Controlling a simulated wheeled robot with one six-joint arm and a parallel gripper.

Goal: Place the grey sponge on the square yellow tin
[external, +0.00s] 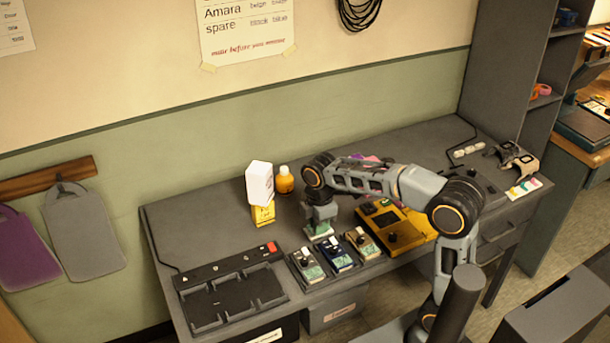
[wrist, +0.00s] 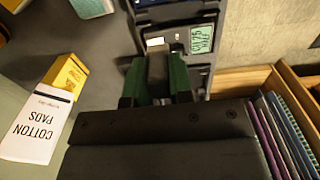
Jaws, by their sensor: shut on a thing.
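My gripper (external: 320,222) points down over the table behind the row of small pedals. In the wrist view its green finger pads (wrist: 158,85) are shut on a small grey block (wrist: 158,70), which looks like the grey sponge. The fingers partly hide it, and its outline is unclear in the external view. A yellow box-shaped thing (external: 263,214), apparently the square yellow tin, stands left of my gripper. It also shows in the wrist view (wrist: 66,74). A white carton (external: 259,184) marked "COTTON PADS" appears above it and covers its top; the carton also shows in the wrist view (wrist: 36,125).
Several small pedals (external: 337,255) stand in front of my gripper. A yellow device (external: 408,229) lies to the right and a black tray (external: 232,299) at the front left. The table's back left is clear.

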